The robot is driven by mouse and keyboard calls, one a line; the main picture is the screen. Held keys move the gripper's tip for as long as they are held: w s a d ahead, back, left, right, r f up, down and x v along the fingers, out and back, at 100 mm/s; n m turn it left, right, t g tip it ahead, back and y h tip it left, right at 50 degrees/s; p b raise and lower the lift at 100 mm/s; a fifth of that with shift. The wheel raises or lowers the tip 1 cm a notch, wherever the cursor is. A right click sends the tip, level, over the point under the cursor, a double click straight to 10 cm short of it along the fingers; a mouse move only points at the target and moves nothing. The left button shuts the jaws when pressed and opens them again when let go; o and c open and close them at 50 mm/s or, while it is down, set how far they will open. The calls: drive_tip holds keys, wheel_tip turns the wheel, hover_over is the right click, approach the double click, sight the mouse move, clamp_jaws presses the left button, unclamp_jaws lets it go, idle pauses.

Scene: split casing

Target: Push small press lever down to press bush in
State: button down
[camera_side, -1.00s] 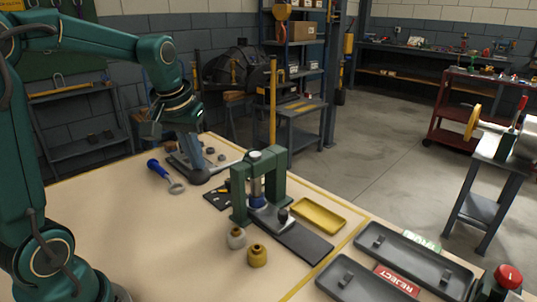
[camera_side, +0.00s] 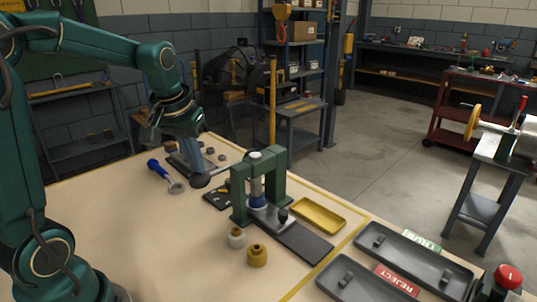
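The small green press (camera_side: 239,193) stands on the table, upright. A silver ram (camera_side: 256,187) hangs inside its frame, with a blue part (camera_side: 257,202) at its lower end, probably the bush. A black knob (camera_side: 283,215) shows low at the press's front right; I cannot tell whether it belongs to the lever. My gripper (camera_side: 176,140) is at the upper left, above the table's far side and well apart from the press. Its fingers are small and dark, partly merged with a grey-blue post behind, so its opening is unclear.
Brass and pale pots (camera_side: 257,256) stand before the press. A yellow tray (camera_side: 318,215) and dark trays (camera_side: 415,262) lie right.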

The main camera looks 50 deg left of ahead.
drive_tip(key=shift+s+f, duration=0.15)
drive_tip(key=shift+f, duration=0.95)
idle(1.6)
drive_tip(key=shift+r, duration=0.15)
idle(0.3)
wheel_tip(320, 180, up, 11)
idle(1.0)
drive_tip(key=s+d+m+t, duration=0.25)
drive_tip(key=s+d, duration=0.35)
drive_tip(key=d, duration=0.3)
drive_tip(key=s+d+f+m+h, duration=0.1)
drive_tip(key=s+d+f+m, duration=0.2)
drive_tip(key=f, duration=0.5)
drive_tip(key=shift+s+d+f+h, duration=0.25)
drive_tip(key=shift+s+d, duration=0.25)
drive_tip(key=shift+s, duration=0.6)
